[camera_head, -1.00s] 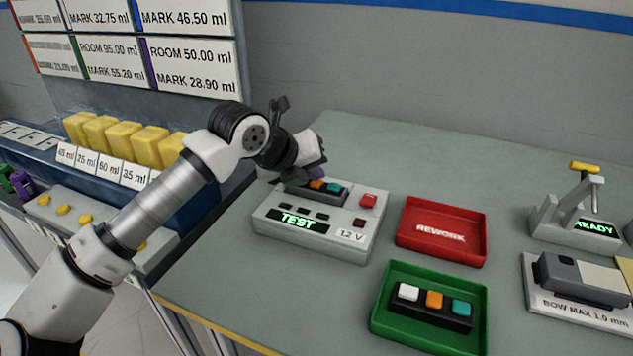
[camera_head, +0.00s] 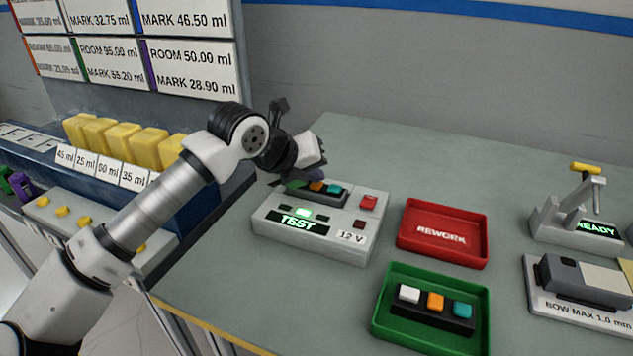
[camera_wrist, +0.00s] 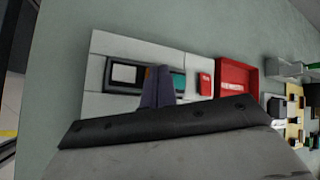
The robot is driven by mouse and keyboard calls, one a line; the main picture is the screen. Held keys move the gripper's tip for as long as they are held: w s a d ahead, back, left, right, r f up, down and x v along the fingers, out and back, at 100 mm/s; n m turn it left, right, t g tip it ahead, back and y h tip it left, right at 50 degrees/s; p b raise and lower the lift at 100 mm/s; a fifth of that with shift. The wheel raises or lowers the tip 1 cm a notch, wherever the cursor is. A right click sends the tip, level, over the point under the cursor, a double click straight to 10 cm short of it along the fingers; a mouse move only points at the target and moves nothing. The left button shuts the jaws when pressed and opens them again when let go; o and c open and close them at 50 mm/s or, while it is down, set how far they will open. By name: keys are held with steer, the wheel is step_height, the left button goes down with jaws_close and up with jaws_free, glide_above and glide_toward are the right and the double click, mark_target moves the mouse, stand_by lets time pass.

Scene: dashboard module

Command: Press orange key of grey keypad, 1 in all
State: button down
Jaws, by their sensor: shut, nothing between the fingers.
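The grey keypad (camera_head: 345,199) sits on the light grey test unit (camera_head: 290,237). Its orange key (camera_head: 317,186) and teal key (camera_head: 334,188) show in the head view. The wrist view shows its white key (camera_wrist: 126,74), a sliver of the orange key (camera_wrist: 149,73) and the teal key (camera_wrist: 179,83). My gripper (camera_wrist: 157,88) is shut and empty, its fingers at the orange key and covering most of it in the wrist view. I cannot tell whether the fingertips touch the key.
The test unit has a lit TEST display (camera_head: 298,223) and a red button (camera_head: 368,202). A red REWORK tray (camera_head: 440,258) stands to its right. A green tray (camera_head: 385,330) in front holds a dark keypad (camera_head: 428,313). A READY press (camera_head: 548,220) stands far right.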

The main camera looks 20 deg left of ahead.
mark_target(313, 186)
steer(key=shift+r, duration=0.7)
steer(key=shift+r+p, duration=1.15)
steer(key=shift+r, duration=1.4)
